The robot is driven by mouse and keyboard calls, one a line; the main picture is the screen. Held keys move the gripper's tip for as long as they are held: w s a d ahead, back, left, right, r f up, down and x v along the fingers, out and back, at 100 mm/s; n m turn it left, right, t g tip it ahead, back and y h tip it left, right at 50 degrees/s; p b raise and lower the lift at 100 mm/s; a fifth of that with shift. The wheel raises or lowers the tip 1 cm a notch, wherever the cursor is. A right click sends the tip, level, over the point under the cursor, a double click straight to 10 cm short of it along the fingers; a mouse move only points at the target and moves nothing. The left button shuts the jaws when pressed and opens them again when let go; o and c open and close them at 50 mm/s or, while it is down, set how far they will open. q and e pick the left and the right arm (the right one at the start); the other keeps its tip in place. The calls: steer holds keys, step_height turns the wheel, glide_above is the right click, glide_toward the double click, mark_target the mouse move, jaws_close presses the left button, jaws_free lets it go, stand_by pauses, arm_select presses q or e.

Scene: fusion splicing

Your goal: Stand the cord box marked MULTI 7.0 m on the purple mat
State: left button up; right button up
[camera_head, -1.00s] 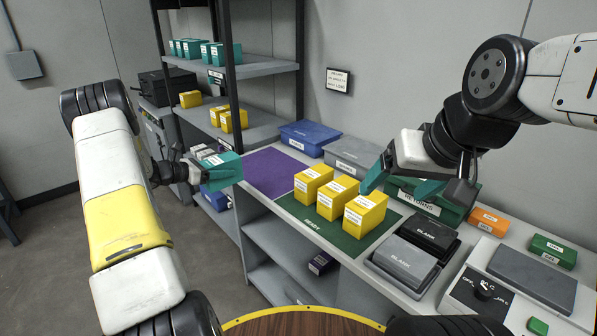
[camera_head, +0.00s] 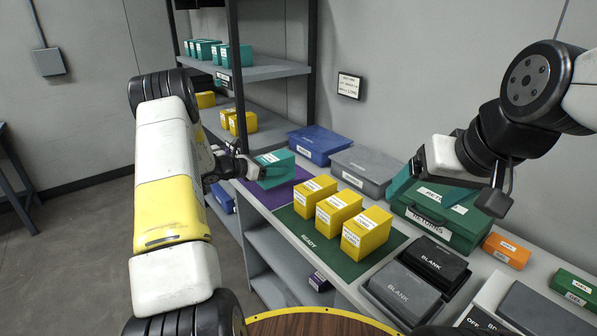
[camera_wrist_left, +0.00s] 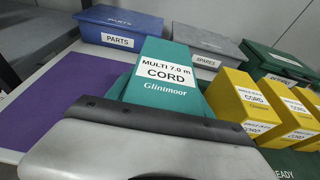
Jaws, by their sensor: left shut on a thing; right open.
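The teal cord box (camera_head: 274,167) is in my left gripper (camera_head: 255,172). In the left wrist view its label reads MULTI 7.0 m CORD on the teal box (camera_wrist_left: 166,88). My left gripper is shut on it and holds it over or at the purple mat (camera_head: 291,193); whether it touches the mat I cannot tell. The mat also shows in the left wrist view (camera_wrist_left: 62,105), left of the box. My right gripper (camera_head: 408,192) is open and empty, near the green returns case.
Several yellow cord boxes (camera_head: 365,232) stand on the green READY mat (camera_head: 303,240), right of the purple mat. A blue parts box (camera_head: 319,142) and a grey spares box (camera_head: 362,166) stand behind.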

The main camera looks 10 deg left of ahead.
mark_target(290, 176)
arm_select(q)
steer(key=d, duration=0.3)
steer(key=w+d, duration=0.1)
steer(key=d, duration=0.1)
steer(key=shift+w+d+f, duration=0.1)
steer(key=shift+f, duration=1.95)
steer(key=o, duration=1.6)
steer(key=shift+f, duration=0.1)
